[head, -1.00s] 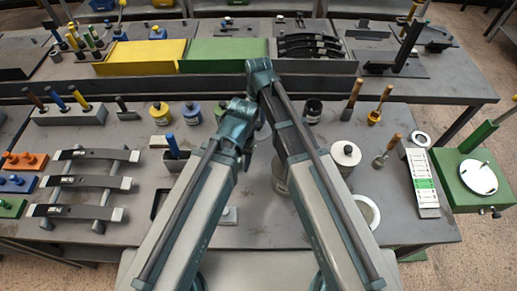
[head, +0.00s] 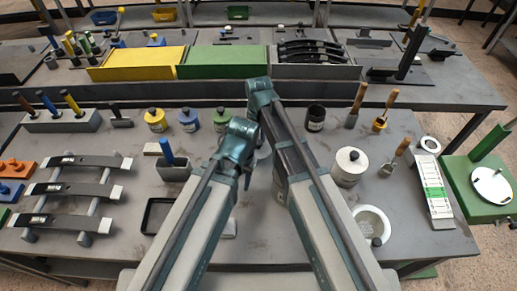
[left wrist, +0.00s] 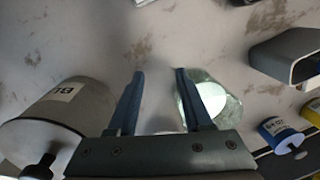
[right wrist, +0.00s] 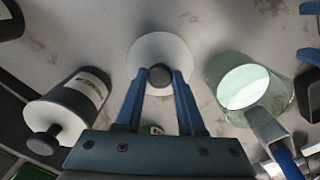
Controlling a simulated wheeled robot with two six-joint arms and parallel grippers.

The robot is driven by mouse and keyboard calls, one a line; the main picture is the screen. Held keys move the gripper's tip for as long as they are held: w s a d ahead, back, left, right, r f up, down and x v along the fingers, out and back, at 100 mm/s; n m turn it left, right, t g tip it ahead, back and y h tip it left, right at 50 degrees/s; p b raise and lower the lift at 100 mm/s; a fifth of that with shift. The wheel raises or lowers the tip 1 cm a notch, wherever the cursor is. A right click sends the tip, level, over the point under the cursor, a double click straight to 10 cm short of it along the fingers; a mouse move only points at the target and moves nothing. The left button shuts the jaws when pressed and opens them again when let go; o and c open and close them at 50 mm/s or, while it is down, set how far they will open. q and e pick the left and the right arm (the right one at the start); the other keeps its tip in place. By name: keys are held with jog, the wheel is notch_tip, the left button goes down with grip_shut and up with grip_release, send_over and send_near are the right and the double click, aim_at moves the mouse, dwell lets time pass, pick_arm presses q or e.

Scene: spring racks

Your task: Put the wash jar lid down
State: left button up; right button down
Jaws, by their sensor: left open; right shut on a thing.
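The wash jar lid, a pale round disc (right wrist: 160,48) with a dark knob (right wrist: 160,76), is in the right wrist view. My right gripper (right wrist: 165,72) is shut on that knob. An open, greenish glass jar (right wrist: 250,88) stands to its right there; I take it for the wash jar. It also shows in the left wrist view (left wrist: 212,98). My left gripper (left wrist: 158,72) is open and empty, its right finger overlapping the glass jar in the picture. In the head view my arms hide both gripper tips and the held lid.
A white jar with a knobbed lid (head: 349,166) stands right of my right arm. Nearer me is a white ring-shaped dish (head: 359,211), with a small dark rounded thing at its near side. A grey holder with a blue-handled tool (head: 172,173) and a long rack (head: 75,189) are left.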

pick_arm(q)
jog(key=shift+f+b, duration=1.75)
jog(key=shift+f, duration=0.1)
pick_arm(e)
jog(key=shift+f, duration=1.85)
pick_arm(q)
jog(key=shift+f, duration=0.15)
pick_arm(e)
jog(key=shift+f, duration=0.2)
jog(key=c, duration=0.5)
grip_release()
jog(key=shift+r, duration=0.2)
notch_tip(320, 180, up, 12)
jog(key=p, duration=1.2)
jog(key=shift+r, duration=0.1)
pick_arm(q)
notch_tip(320, 180, up, 12)
jog(key=shift+r, duration=0.25)
jog(key=shift+s+f, duration=0.1)
pick_arm(e)
jog(key=shift+s, duration=0.1)
